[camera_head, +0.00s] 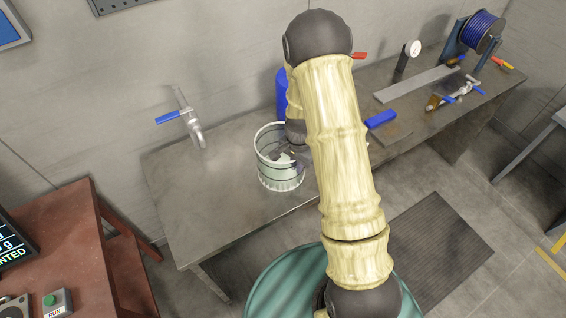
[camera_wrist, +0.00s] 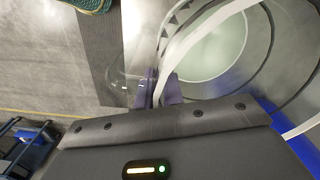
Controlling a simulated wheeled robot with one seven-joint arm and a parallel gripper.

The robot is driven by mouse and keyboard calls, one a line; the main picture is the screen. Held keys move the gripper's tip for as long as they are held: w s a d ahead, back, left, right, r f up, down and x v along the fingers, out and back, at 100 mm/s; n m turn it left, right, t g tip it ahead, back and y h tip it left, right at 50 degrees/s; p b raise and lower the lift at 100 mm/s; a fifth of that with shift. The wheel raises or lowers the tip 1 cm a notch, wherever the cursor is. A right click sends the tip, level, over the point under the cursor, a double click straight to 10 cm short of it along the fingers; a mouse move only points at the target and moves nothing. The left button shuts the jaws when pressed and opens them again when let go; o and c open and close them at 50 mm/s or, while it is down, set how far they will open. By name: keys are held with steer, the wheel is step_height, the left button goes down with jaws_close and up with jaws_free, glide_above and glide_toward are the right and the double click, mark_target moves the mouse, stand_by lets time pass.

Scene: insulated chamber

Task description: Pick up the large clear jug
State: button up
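The large clear jug (camera_head: 279,177) stands upright on the grey workbench, a see-through vessel with dark lines around it and a pale rim. My gripper (camera_head: 290,159) reaches down at its right side, partly hidden behind my arm. In the wrist view the jug (camera_wrist: 255,62) fills the upper right, with its pale bottom showing. My gripper's purple fingers (camera_wrist: 158,88) are close together there, with a pale band of the jug's edge between them. They look shut on it. A clear rounded part shows just left of the fingers.
The grey workbench (camera_head: 225,190) holds a tap with a blue handle (camera_head: 186,120) at left. A blue cylinder (camera_head: 282,92) stands behind the jug. A blue block (camera_head: 380,120), a metal strip and a cable spool (camera_head: 482,32) are to the right. The bench left of the jug is clear.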

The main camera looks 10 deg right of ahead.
steer(key=shift+r, duration=0.2)
jaws_close()
steer(key=shift+r+b, duration=1.15)
steer(key=shift+r, duration=3.7)
steer(key=shift+w, duration=0.1)
